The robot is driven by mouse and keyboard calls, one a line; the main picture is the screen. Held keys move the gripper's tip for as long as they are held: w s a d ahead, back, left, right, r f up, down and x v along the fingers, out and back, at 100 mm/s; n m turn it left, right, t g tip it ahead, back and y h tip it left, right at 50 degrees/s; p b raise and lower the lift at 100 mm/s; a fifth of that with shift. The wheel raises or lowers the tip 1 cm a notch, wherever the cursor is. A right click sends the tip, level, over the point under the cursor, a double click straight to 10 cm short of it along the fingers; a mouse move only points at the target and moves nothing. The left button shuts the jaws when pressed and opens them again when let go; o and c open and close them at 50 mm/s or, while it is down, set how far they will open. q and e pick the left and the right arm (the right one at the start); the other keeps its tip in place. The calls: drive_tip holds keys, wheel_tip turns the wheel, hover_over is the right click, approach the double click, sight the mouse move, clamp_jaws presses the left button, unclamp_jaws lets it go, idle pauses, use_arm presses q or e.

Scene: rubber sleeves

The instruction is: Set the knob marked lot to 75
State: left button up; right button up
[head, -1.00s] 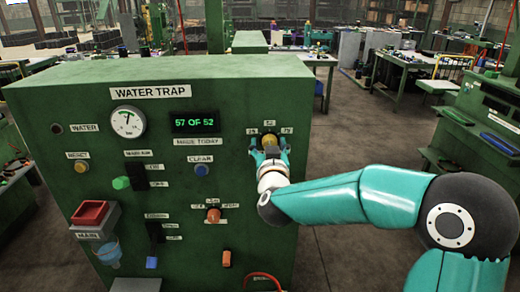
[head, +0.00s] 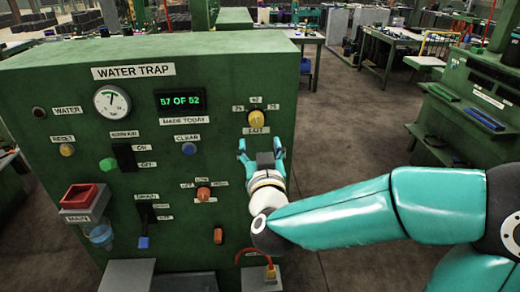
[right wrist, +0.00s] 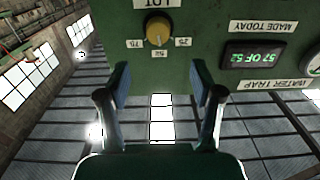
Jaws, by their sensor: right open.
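The yellow lot knob (head: 256,118) sits at the upper right of the green panel, above its LOT label. Number labels stand around it: 25 left, 50 above and 75 right in the head view. In the right wrist view the panel is upside down and the knob (right wrist: 158,30) is at the top. My right gripper (head: 259,148) is open and empty, below the knob in the head view. In the right wrist view its spread fingers (right wrist: 160,80) are apart from the knob. My left gripper is not in view.
Open floor lies right of the panel.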

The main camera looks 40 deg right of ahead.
drive_tip(key=shift+s+a, duration=0.25)
drive_tip(key=shift+s, duration=0.15)
